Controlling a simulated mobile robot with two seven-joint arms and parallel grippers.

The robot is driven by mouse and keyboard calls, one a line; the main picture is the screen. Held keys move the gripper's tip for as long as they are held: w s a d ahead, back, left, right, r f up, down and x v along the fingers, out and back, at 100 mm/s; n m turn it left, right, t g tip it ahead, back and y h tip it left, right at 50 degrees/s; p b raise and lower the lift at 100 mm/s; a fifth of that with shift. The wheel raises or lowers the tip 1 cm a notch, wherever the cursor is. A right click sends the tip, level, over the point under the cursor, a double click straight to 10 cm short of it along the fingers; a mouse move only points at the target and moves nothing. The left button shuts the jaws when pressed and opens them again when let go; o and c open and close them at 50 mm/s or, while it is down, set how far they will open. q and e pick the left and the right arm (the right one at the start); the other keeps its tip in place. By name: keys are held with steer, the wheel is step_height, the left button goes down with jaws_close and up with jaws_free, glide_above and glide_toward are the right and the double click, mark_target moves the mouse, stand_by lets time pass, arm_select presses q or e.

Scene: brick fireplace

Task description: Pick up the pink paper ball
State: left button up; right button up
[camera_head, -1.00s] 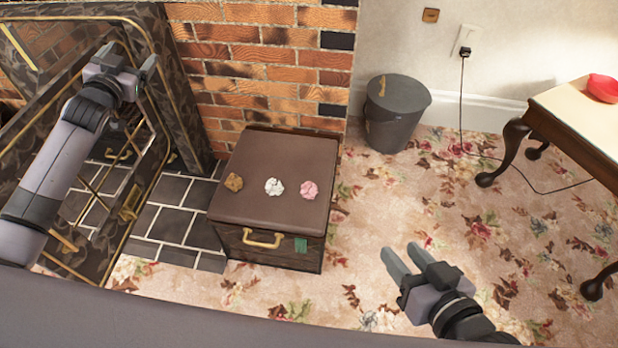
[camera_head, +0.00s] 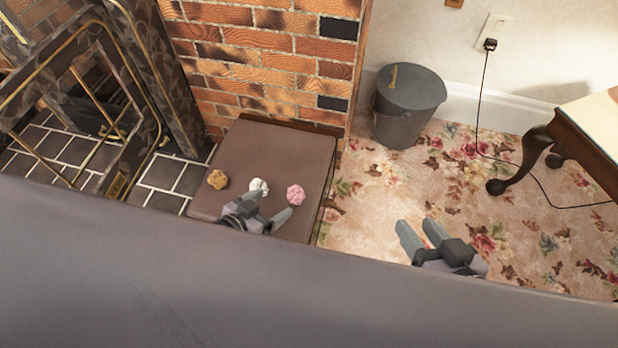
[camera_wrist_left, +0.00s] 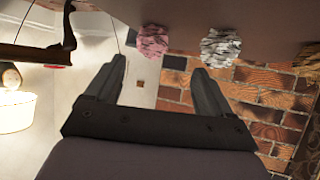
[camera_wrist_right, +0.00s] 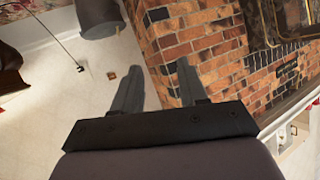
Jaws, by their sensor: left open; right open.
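The pink paper ball (camera_head: 296,195) lies on the right part of the brown box top (camera_head: 270,150). In the left wrist view the pink paper ball (camera_wrist_left: 152,40) shows just beyond the gap between the fingers. My left gripper (camera_head: 268,204) is open and empty by the box's front part, close to the pink ball and apart from it. A white paper ball (camera_head: 259,186) lies left of the pink one, partly hidden by a finger; it also shows in the left wrist view (camera_wrist_left: 221,46). My right gripper (camera_head: 417,228) is open and empty above the carpet, right of the box.
A brown crumpled ball (camera_head: 217,179) lies at the box's left. A brick wall (camera_head: 270,60) rises behind the box. A grey lidded bin (camera_head: 405,110) stands right of it, and a wooden table (camera_head: 585,135) at the far right. Carpet between is clear.

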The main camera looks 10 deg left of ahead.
mark_target(291, 196)
arm_select(q)
steer(key=shift+w+d+f, duration=0.1)
steer(key=shift+w+d, duration=0.05)
steer(key=shift+d, duration=0.1)
steer(key=shift+w+d+f, duration=0.15)
steer(key=shift+w+d, duration=0.05)
steer(key=shift+w, duration=0.05)
steer(key=b+x, duration=0.2)
steer(key=x, duration=0.1)
steer(key=b+x, duration=0.2)
steer(key=shift+d+f, duration=0.3)
steer(key=shift+d, duration=0.15)
steer(key=shift+w+d+f, duration=0.15)
steer(key=shift+w+d, duration=0.05)
steer(key=shift+w, duration=0.25)
arm_select(e)
steer(key=shift+w+a+f+m+y, duration=0.2)
steer(key=shift+w+a+y, duration=0.2)
steer(key=shift+a+y, duration=0.15)
steer(key=shift+w+a+f+m+y, duration=0.15)
steer(key=shift+w+a+y, duration=0.25)
steer(key=shift+a, duration=0.2)
arm_select(q)
steer(key=c, duration=1.1)
